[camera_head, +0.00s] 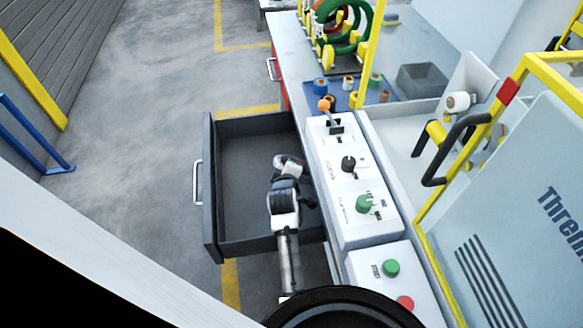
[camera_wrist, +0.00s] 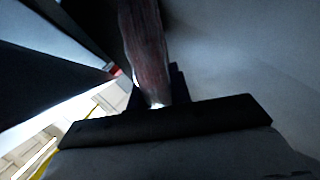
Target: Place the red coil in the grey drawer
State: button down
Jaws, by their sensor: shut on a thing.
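The grey drawer (camera_head: 245,165) is pulled open on the left of the bench in the head view, and its visible floor is empty. My arm reaches over the drawer's right side, and its wrist hides most of what is below it. In the wrist view my gripper (camera_wrist: 155,98) is shut on the red coil (camera_wrist: 146,48), which shows as a dark reddish band between the fingers. The coil cannot be made out clearly in the head view. I cannot tell whether it touches the drawer.
The control panel (camera_head: 350,185) with knobs borders the drawer on the right. Green coils (camera_head: 345,30) hang on a rack at the back. Open floor lies left of the drawer.

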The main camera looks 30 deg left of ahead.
jog(key=shift+s+r, duration=0.15)
jog(key=shift+r, duration=0.05)
jog(key=shift+f, duration=0.15)
jog(key=c, duration=1.3)
grip_release()
jog(key=b+v, duration=0.1)
jog(key=v, duration=1.1)
jog(key=shift+a, duration=0.1)
